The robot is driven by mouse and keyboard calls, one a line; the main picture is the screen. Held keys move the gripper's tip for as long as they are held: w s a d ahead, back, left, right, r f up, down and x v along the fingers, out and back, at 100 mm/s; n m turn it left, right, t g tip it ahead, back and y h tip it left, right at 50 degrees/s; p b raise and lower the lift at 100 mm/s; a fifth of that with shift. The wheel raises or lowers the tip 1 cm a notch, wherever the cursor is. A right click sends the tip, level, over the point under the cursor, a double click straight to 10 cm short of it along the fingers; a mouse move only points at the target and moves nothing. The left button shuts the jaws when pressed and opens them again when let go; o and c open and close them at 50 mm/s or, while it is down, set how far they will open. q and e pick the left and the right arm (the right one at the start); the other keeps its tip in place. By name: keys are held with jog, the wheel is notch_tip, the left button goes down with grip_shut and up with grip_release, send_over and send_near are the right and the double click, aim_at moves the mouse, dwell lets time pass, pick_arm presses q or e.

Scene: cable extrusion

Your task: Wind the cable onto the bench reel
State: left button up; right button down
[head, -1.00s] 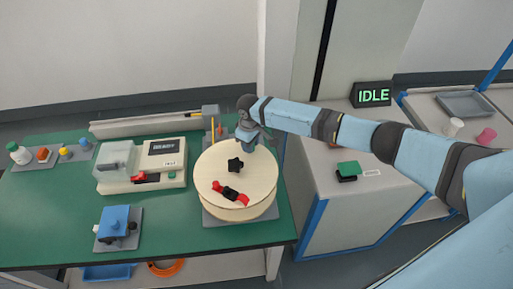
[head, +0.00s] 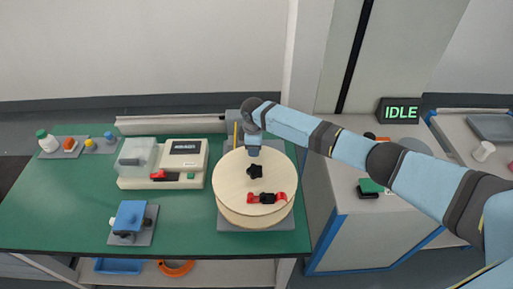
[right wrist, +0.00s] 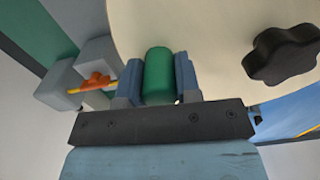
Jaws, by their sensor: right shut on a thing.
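The bench reel (head: 236,197) has a round pale wooden flange with a black star knob (head: 255,172) at its centre; the knob also shows in the right wrist view (right wrist: 284,54). A red and black clip-like piece (head: 267,198) lies on the flange's near side. My right gripper (head: 254,152) is at the flange's far side, just behind the knob. In the right wrist view its blue fingers are shut on a green cylindrical handle (right wrist: 159,75) in front of the flange. I cannot make out cable wound on the reel. My left gripper is not in view.
A beige machine with a display (head: 186,148) stands left of the reel on the green bench (head: 60,205). A blue block fixture (head: 130,214) sits nearer. A grey rail (head: 165,124) runs behind. An orange coil (head: 175,267) lies below. A sign (head: 400,111) reads IDLE.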

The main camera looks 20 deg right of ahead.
jog(key=shift+a, duration=0.1)
dwell(0.3)
jog(key=c, duration=0.8)
grip_release()
notch_tip(320, 180, up, 14)
jog(key=b, duration=0.1)
jog(key=shift+w+f, duration=0.1)
